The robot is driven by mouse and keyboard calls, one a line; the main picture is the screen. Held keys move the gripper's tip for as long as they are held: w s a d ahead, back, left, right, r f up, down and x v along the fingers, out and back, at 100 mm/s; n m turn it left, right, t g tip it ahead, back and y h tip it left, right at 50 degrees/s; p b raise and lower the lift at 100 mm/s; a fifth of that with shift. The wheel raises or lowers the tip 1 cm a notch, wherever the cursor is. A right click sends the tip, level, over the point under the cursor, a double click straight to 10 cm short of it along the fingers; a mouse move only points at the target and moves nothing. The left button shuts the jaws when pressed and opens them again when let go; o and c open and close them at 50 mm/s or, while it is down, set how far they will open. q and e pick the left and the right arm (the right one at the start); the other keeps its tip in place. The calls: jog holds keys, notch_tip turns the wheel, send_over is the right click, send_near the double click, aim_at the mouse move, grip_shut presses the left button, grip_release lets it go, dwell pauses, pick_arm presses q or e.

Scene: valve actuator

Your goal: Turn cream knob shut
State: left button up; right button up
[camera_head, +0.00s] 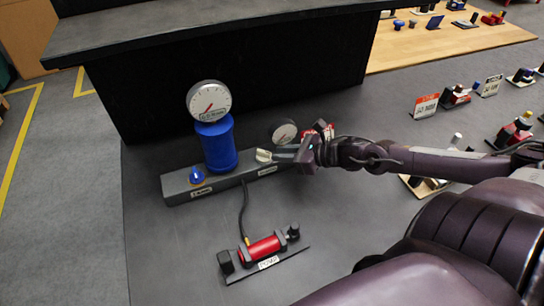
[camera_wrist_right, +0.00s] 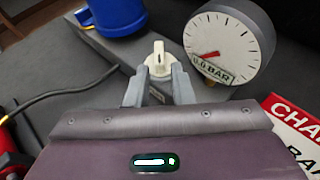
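The cream knob (camera_head: 263,155) sits on the right part of a dark grey manifold block (camera_head: 225,181). In the right wrist view the cream knob (camera_wrist_right: 158,60) stands just beyond and between my fingertips, its narrow handle upright in the picture. My right gripper (camera_head: 277,153) reaches in from the right at the knob. In the wrist view the gripper (camera_wrist_right: 159,76) has its fingers apart, one on each side of the knob's lower part; I cannot tell whether they touch it. My left gripper is not in view.
A blue cylinder (camera_head: 217,146) with a gauge (camera_head: 208,101) stands on the block behind a blue knob (camera_head: 197,176). A second gauge (camera_wrist_right: 226,45) is close to the right of the fingers. A red pump (camera_head: 262,249) lies in front, joined by a hose (camera_head: 243,212).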

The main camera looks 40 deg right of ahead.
aim_at(270, 153)
jog(key=shift+w+a+f, duration=0.25)
jog(key=shift+w, duration=0.3)
jog(key=shift+w+a, duration=0.15)
jog(key=shift+w, duration=0.1)
jog(key=shift+w+a+f+b, duration=0.15)
jog(key=shift+w+f+b, duration=0.05)
jog(key=shift+b, duration=0.1)
jog(key=shift+w+a+f, duration=0.15)
jog(key=shift+w+a, duration=0.05)
jog(key=shift+w, duration=0.1)
jog(key=shift+w+a+f, duration=0.1)
jog(key=shift+w+a, duration=0.05)
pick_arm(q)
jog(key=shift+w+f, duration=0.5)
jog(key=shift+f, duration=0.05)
pick_arm(e)
jog(key=shift+c, duration=0.3)
grip_shut()
